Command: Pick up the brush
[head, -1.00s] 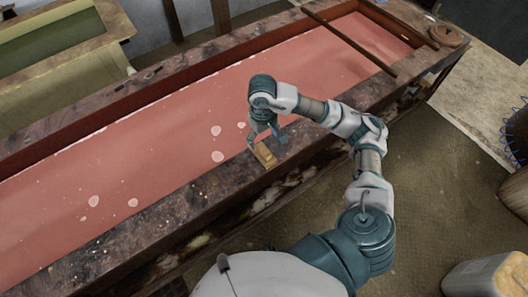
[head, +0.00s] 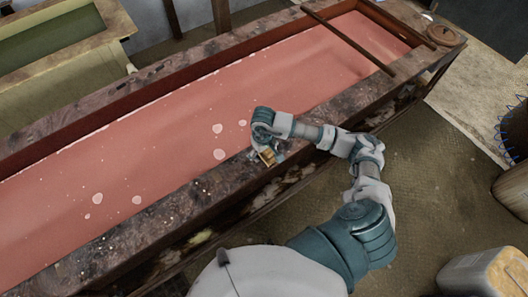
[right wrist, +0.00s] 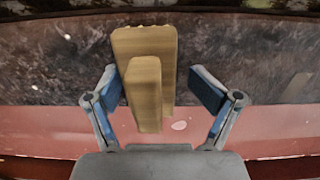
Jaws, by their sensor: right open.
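The brush (head: 268,156) is a small tan, wooden-looking block with a narrower raised block on it. It rests on the dark front edge of the long trough. My right gripper (head: 266,152) is down at the brush, with its arm hiding part of it. In the right wrist view the brush (right wrist: 146,80) stands between the two open fingers of the gripper (right wrist: 160,92). The left finger is close to the brush's side, and a gap shows at the right finger. My left gripper is not in view.
The trough (head: 205,197) holds pink-red liquid (head: 150,150) with pale patches, just behind the brush. A wooden bar (head: 350,43) lies across its far right. A green-filled tank (head: 50,45) stands at upper left. A pale container (head: 480,275) stands on the floor at lower right.

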